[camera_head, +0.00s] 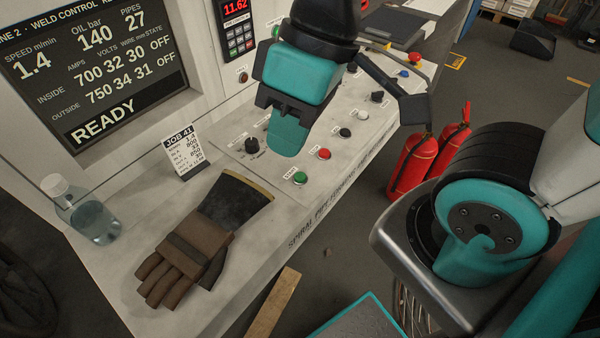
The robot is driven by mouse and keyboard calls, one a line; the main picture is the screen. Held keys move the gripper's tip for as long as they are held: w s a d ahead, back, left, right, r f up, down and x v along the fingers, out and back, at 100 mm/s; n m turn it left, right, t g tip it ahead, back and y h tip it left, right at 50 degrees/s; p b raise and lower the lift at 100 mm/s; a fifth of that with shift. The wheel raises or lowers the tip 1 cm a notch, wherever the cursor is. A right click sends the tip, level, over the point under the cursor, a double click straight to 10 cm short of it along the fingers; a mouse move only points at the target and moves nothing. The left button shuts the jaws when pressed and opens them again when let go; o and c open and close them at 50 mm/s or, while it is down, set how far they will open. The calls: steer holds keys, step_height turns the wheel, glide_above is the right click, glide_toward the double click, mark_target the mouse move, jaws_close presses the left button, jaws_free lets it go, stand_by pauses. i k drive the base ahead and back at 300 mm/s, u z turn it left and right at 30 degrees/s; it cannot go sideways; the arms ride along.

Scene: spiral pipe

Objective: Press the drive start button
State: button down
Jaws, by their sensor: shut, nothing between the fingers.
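A green button (300,178) with a small label, which seems to read START, sits near the front edge of the sloped control panel (270,178). A red button (324,153) is beside it, up and to the right. My gripper (287,150) is shut and empty, with its teal fingers pointing down over the panel. The fingertips appear just above and left of the green button in the picture. I see no contact with it; the height over the panel is hard to tell. The gripper hides part of the panel behind it.
Black knobs (252,146) and other controls line the panel. A leather glove (205,240), a water bottle (90,212) and a JOB 41 card (185,150) stand or lie on the desk at left. The screen (95,65) reads READY. Red fire extinguishers (412,165) stand right of the desk.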

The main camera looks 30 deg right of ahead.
mark_target(299, 178)
steer(key=z, duration=2.7)
steer(key=k, duration=1.25)
steer(key=u, duration=1.5)
